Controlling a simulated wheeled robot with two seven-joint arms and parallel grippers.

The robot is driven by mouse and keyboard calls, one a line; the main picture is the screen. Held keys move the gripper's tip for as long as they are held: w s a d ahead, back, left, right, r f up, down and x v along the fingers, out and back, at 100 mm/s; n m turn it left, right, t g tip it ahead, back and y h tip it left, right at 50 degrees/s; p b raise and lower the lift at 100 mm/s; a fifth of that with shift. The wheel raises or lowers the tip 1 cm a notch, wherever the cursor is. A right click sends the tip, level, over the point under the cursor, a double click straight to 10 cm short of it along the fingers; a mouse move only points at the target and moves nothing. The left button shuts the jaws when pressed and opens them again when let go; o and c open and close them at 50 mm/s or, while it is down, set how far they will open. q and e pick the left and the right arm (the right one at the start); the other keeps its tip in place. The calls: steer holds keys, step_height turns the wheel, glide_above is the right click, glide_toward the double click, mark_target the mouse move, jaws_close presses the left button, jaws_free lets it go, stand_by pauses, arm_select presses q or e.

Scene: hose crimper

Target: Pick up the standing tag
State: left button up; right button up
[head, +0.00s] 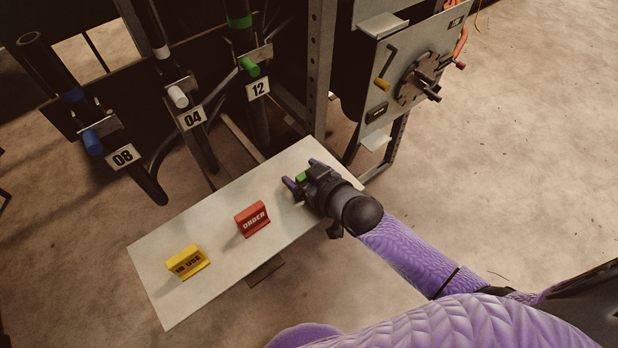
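Three folded tags are on the pale board (165,290): a yellow one marked IN USE (187,262), a red one marked ORDER (252,219), and a green one (303,176) at the far right end. The yellow and red tags stand upright, apart from each other. My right gripper (302,174) is over the green tag, with its purple fingers spread to either side of it. The gripper body hides most of the green tag, and contact cannot be made out. My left gripper is not in view.
Behind the board stands a rack of black hoses with plates 08 (123,157), 04 (192,117) and 12 (258,88). A grey crimper machine (415,60) with a round die head stands at the upper right, past a metal post (319,70).

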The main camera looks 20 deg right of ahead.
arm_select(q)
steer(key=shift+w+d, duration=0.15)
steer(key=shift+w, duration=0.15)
arm_select(e)
steer(key=c, duration=0.5)
